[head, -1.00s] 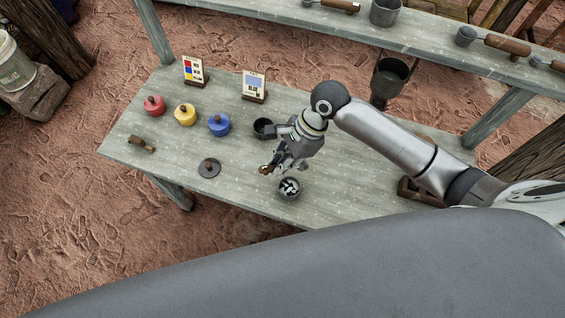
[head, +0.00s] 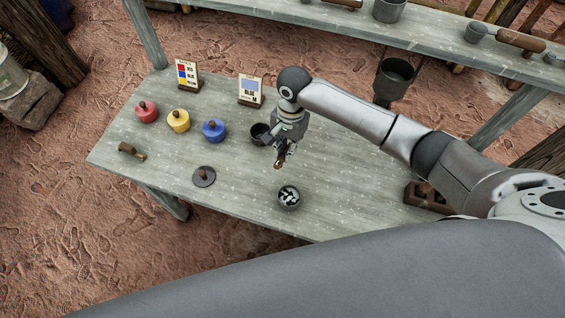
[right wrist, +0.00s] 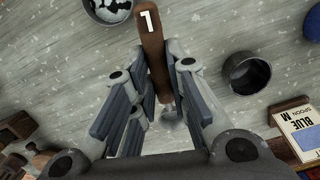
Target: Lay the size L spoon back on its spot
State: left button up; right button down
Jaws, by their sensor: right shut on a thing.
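My right gripper (head: 282,150) is above the work table, between the dark cup and the bowl of black and white bits. In the right wrist view it (right wrist: 158,92) is shut on the size L spoon (right wrist: 150,38), whose brown wooden handle carries a white mark that looks like an L. A grey metal part of the spoon shows below, between the fingers. In the head view only the brown handle end of the spoon (head: 279,164) shows clearly below the fingers. My left gripper is out of view. I cannot tell which place is the spoon's spot.
A shelf (head: 430,36) with wooden-handled tools runs behind.

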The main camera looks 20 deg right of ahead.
aim_at(290, 142)
jog(key=w+d+n, duration=0.1)
jog(key=w+f+n+b, duration=0.1)
jog(key=shift+w+d+f+t+h, duration=0.3)
jog(key=shift+d+h, duration=0.1)
jog(key=shift+n, duration=0.6)
jog(key=f+b, duration=0.4)
jog(key=b, duration=0.1)
jog(key=w+f+b, duration=0.1)
jog(key=f+b, duration=0.1)
jog(key=b, duration=0.1)
jog(key=shift+d+f, duration=0.35)
jog(key=shift+f, duration=1)
jog(key=shift+f+p, duration=0.15)
jog(key=shift+p, duration=0.15)
jog(key=c, duration=0.8)
grip_release()
jog(key=shift+o, duration=0.2)
